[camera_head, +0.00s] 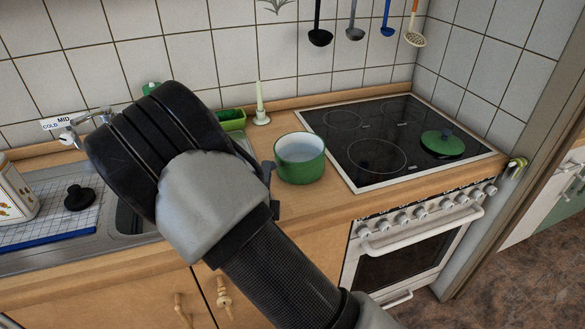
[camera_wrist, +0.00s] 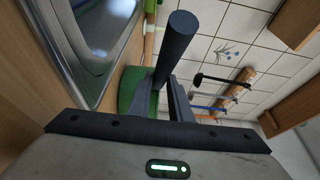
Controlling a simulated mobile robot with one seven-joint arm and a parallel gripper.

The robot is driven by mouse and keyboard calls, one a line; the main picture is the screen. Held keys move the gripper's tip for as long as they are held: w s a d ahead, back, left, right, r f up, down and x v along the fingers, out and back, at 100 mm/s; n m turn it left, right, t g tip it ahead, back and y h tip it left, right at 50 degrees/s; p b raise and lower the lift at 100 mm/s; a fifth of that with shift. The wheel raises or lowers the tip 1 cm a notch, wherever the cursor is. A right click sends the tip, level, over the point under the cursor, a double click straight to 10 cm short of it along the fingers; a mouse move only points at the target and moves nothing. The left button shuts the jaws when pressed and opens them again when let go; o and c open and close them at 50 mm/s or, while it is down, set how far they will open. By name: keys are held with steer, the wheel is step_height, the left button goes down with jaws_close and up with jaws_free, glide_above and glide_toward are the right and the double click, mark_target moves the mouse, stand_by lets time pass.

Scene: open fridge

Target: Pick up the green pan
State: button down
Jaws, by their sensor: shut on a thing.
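The green pan (camera_head: 300,160), with a pale inside, is upright on the wooden counter, left of the hob. My gripper (camera_head: 270,183) is at its left side, mostly hidden behind my wrist in the head view. In the wrist view, the pan's green side (camera_wrist: 130,88) shows behind the fingers. A dark round handle runs between the fingers of my gripper (camera_wrist: 162,90), which is shut on it. I cannot see clear space between the pan and the counter.
A black hob (camera_head: 375,155) with a green lid (camera_head: 442,143) on it lies to the right, above a white oven (camera_head: 410,245). A candle (camera_head: 260,103) and a green tray (camera_head: 232,119) stand behind. The sink (camera_head: 130,218) is left. Utensils (camera_head: 355,32) hang on the tiled wall.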

steer(key=shift+r, duration=0.45)
step_height(320, 180, up, 10)
steer(key=p, duration=0.2)
steer(key=shift+f, duration=0.2)
